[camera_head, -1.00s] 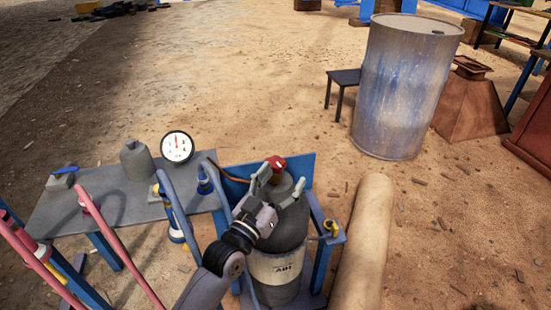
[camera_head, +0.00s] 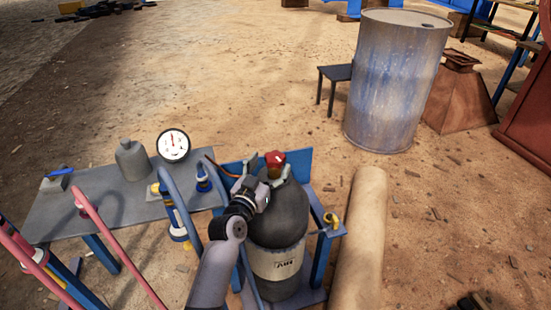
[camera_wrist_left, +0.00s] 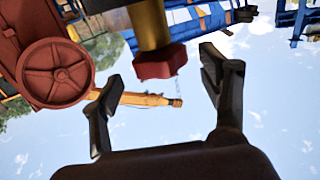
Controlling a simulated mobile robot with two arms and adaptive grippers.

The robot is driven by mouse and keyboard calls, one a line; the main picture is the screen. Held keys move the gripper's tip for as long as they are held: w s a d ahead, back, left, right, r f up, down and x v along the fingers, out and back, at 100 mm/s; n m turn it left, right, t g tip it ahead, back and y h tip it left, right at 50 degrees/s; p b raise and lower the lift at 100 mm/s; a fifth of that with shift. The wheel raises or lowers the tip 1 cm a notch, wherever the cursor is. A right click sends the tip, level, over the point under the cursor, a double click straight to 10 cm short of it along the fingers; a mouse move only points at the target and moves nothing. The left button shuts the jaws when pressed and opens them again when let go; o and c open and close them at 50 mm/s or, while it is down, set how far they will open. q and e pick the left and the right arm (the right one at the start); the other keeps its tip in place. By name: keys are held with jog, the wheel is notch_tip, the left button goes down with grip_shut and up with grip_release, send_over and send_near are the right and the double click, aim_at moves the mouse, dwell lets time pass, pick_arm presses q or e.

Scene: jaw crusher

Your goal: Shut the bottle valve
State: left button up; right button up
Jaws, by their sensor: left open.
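The grey gas bottle (camera_head: 279,222) with a pale label stands upright in a blue frame. Its red valve knob (camera_head: 275,158) sits on top. My left gripper (camera_head: 264,170) is open at the bottle's top, its fingers close to the knob and partly covering the bottle's shoulder. In the left wrist view, the red knob (camera_wrist_left: 154,63) with a brass stem shows upper middle. The two fingers of my left gripper (camera_wrist_left: 163,88) are spread on either side below it, with sky between them. No contact with the knob is visible. My right gripper is not recognisable in view.
A grey bench (camera_head: 112,205) with a pressure gauge (camera_head: 173,145) and fittings stands left of the bottle. Pink and blue hoses cross the lower left. A thick pale roll (camera_head: 361,240) lies to the right. A drum (camera_head: 397,80) stands behind on open sandy ground.

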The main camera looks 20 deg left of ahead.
aim_at(281, 152)
pick_arm(q)
jog(key=shift+w+d+b, duration=0.2)
jog(key=shift+w+b, duration=0.1)
jog(key=shift+w, duration=2.05)
pick_arm(e)
jog(key=shift+w+r, duration=0.2)
jog(key=shift+r, duration=0.45)
jog(key=shift+w+r, duration=0.15)
jog(key=shift+r, duration=0.45)
pick_arm(q)
jog(key=c, duration=1.2)
pick_arm(e)
jog(key=shift+f, duration=0.1)
pick_arm(q)
jog(key=m+h+b, duration=0.3)
jog(key=h+b, duration=0.1)
jog(key=b, duration=0.2)
jog(key=shift+g+h+b, duration=0.3)
jog(key=shift+g, duration=0.1)
jog(key=shift+r, duration=0.15)
pick_arm(e)
notch_tip(281, 152, up, 13)
jog(key=w+t, duration=0.2)
jog(key=shift+a, duration=0.2)
pick_arm(q)
jog(key=o, duration=1.2)
